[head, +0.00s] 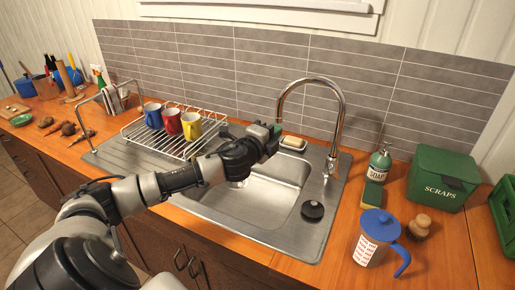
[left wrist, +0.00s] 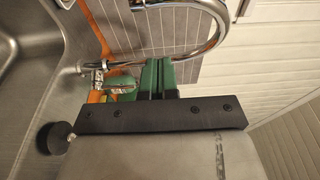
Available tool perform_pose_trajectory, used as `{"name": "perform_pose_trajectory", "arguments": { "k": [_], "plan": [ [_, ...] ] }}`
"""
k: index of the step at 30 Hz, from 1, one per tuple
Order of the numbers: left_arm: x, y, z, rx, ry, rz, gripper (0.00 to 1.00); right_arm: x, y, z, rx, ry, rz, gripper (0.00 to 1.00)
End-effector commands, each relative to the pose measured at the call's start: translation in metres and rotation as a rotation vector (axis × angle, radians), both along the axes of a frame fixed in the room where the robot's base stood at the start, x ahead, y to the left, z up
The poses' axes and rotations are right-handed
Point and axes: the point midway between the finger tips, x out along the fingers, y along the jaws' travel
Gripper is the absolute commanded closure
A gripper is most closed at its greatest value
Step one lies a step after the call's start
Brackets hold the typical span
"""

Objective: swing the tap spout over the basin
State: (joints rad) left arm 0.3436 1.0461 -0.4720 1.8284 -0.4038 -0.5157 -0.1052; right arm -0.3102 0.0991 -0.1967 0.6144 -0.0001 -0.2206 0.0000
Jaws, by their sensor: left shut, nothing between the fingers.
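The chrome tap (head: 341,110) stands at the back right of the sink. Its tall spout arches to the left, and its end hangs near my left gripper. The spout's curve also shows in the left wrist view (left wrist: 222,22), just beyond my fingers. My left gripper (head: 274,136) is shut and empty, with green fingertips beside the spout's end. I cannot tell whether they touch it. The steel basin (head: 262,195) lies below and in front, partly hidden by my left arm. The fingers also show in the left wrist view (left wrist: 157,78). My right gripper is not in view.
A rack (head: 160,139) with blue, red and yellow mugs stands left of the basin. A soap dish (head: 293,143) sits behind it. A black round plug (head: 313,210) lies at the basin's right edge. A soap bottle (head: 379,164), green scraps bin (head: 443,178) and blue-lidded jug (head: 375,237) stand right.

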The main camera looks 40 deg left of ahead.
Motion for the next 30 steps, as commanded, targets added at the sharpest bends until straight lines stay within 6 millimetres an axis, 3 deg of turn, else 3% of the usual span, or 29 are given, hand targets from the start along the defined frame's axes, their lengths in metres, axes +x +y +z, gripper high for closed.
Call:
{"name": "perform_pose_trajectory", "arguments": {
  "k": [3,10,15,30],
  "plan": [
    [-0.018,0.001,-0.005,0.002,0.003,0.001,1.0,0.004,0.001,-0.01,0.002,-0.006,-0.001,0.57],
    [-0.052,0.0,-0.005,0.004,0.004,-0.001,1.0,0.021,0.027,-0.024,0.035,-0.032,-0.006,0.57],
    [-0.066,0.001,-0.003,0.001,0.003,0.002,1.0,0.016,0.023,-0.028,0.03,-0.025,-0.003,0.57],
    [-0.074,0.0,-0.001,-0.001,0.001,0.001,1.0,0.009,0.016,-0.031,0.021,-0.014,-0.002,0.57]
  ]
}}
